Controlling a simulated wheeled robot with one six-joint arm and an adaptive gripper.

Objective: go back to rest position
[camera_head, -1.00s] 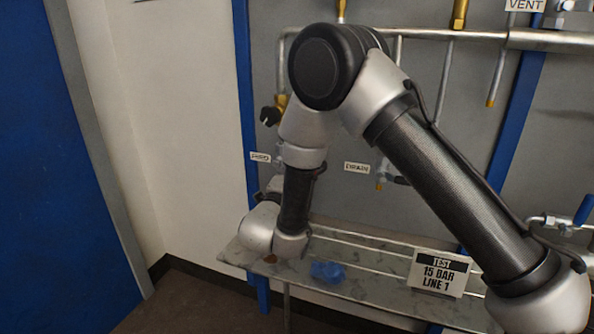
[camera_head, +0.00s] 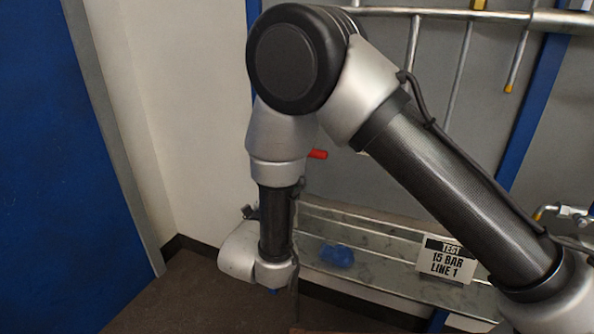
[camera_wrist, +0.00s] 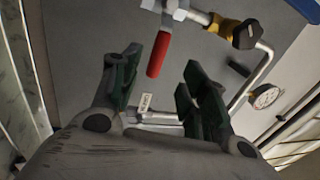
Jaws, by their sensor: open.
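My gripper (camera_wrist: 153,92) shows in the wrist view with its two green-padded fingers spread apart. It is open, with nothing held between the fingers. Beyond the fingertips, a red valve handle (camera_wrist: 158,55) hangs from a pipe, apart from the fingers. In the head view my arm is bent at the elbow, with the forearm pointing down in front of the shelf. The gripper itself is hidden there behind my arm.
A metal shelf (camera_head: 385,262) holds a blue crumpled item (camera_head: 337,256) and a "TEST 15 BAR LINE 1" sign (camera_head: 446,259). A red handle end (camera_head: 318,154) shows beside my arm. A pressure gauge (camera_wrist: 265,97) is at right. A blue panel (camera_head: 50,160) stands at left; floor between is clear.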

